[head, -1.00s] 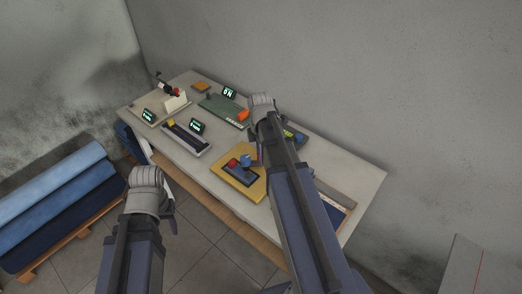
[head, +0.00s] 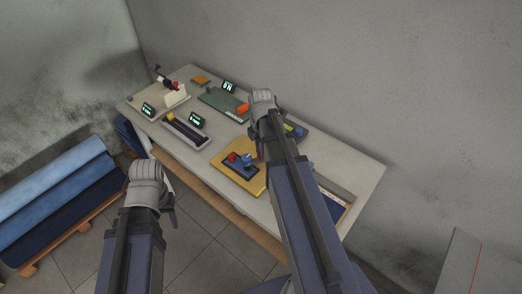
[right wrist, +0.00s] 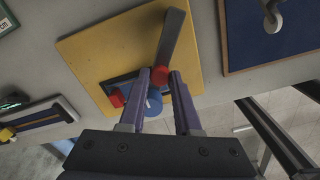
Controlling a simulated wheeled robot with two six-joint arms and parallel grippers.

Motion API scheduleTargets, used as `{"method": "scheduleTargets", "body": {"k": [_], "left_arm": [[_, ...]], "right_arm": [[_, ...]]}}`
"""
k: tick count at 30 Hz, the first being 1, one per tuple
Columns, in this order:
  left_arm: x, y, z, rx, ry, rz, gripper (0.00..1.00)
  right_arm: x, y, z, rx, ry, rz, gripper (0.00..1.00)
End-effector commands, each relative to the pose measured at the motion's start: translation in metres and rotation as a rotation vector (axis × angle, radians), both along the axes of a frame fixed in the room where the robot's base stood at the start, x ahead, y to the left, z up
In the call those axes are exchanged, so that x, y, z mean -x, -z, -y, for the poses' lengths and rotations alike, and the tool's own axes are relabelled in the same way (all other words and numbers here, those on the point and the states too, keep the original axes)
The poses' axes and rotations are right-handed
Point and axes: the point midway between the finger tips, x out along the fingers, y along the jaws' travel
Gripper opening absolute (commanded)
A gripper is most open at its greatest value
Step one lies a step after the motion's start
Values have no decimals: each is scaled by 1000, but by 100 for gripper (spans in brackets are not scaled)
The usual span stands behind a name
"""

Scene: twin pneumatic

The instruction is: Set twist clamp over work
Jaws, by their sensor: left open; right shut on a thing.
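My right gripper (right wrist: 159,77) is shut on the red near end of that arm. A red block (right wrist: 117,98) and a blue cylinder (right wrist: 154,103) are close by the fingers, on or beside a dark pad. My left gripper (head: 170,192) is open, off the table's front edge.
The table (head: 330,168) also bears a green board (head: 213,103), a light tray with a dark slot (head: 183,135), a beige fixture (head: 174,98) and a blue mat (right wrist: 270,35) in a wooden frame.

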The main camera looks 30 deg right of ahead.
Motion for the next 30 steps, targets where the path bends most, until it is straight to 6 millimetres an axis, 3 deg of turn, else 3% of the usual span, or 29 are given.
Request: {"method": "scheduleTargets", "body": {"k": [1,9,20,30], "left_arm": [[0,0,0,0,0,0,50],[0,0,0,0,0,0,50],[0,-4,0,0,0,0,50],[0,-37,0,0,1,0,50]], "right_arm": [[0,0,0,0,1,0,33],[0,0,0,0,2,0,62],[0,-4,0,0,2,0,62],[0,-37,0,0,2,0,62]]}}
